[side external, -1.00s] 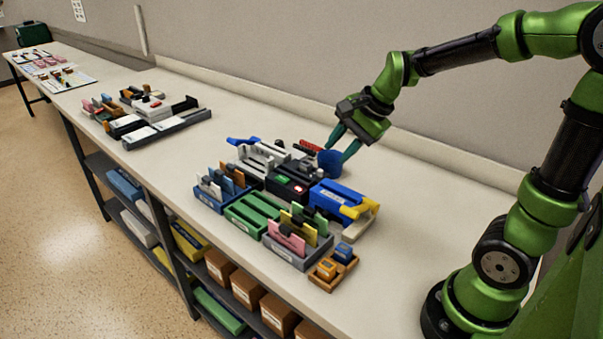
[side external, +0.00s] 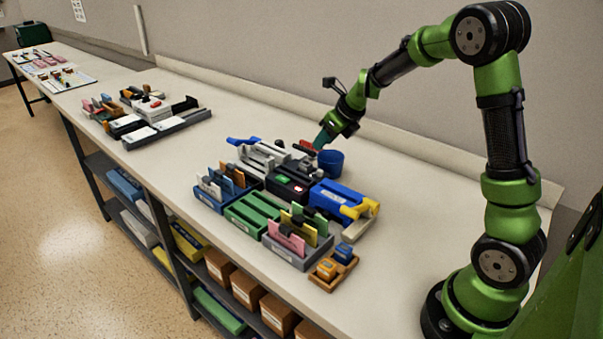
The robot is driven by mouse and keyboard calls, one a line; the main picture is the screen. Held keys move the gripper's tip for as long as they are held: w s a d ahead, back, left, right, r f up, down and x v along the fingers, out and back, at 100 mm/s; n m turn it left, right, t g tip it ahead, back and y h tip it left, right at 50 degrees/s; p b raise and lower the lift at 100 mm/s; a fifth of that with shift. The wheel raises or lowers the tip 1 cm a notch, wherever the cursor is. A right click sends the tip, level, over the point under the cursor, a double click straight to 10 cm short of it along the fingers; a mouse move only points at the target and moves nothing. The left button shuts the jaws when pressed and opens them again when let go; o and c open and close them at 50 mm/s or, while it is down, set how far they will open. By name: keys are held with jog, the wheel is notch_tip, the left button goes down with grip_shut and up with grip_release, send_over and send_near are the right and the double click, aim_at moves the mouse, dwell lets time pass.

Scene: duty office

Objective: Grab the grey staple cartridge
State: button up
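I cannot pick out the grey staple cartridge with certainty. Small grey parts show around the grey-white device (side external: 262,156) and the black device with green and red buttons (side external: 287,187), but they are too small to identify.
A blue device with yellow handles (side external: 340,202), a blue card tray (side external: 222,201), a green tray (side external: 250,211), a grey card tray (side external: 285,253) and a brown tray (side external: 331,280) crowd the front. Bench space (side external: 430,180) to the right is clear. Another device group stands farther left.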

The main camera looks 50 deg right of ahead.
aim_at(306, 163)
jog(key=x, duration=1)
jog(key=shift+w+a+f, duration=0.1)
jog(key=shift+w+f, duration=0.05)
jog(key=shift+f, duration=0.1)
jog(key=shift+c, duration=0.5)
grip_shut()
